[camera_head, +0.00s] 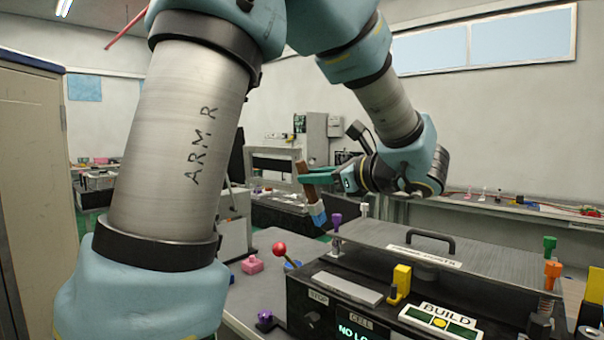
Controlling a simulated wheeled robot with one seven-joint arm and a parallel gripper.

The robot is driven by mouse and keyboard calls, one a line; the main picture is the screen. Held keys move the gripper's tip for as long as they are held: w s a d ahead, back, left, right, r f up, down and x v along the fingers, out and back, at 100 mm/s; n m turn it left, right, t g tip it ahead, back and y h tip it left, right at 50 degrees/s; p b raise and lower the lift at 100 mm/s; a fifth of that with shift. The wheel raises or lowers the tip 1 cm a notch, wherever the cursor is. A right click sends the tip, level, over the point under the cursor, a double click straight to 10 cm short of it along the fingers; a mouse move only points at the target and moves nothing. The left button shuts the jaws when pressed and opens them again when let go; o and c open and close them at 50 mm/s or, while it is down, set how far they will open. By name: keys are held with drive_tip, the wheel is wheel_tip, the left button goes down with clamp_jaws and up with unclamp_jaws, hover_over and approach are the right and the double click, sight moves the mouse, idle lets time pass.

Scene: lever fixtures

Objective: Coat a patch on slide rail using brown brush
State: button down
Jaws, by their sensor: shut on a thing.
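My gripper (308,175) has green fingers and is shut on the brown brush (304,172), near the middle of the picture. The brush is tilted, with its brown handle up and its blue tip (319,219) pointing down. The tip hangs in the air near the left end of the machine's grey top plate; I see no clear contact. No part is labelled slide rail. A pale flat metal bar (347,288) lies on the machine's front top and may be it, but I cannot tell.
A pink block (252,265) lies on the table at left.

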sight(311, 193)
drive_tip(key=f+b, duration=0.2)
drive_tip(key=f, duration=0.1)
drive_tip(key=f+b, duration=0.2)
drive_tip(key=shift+w+a, duration=0.15)
drive_tip(key=shift+w, duration=0.15)
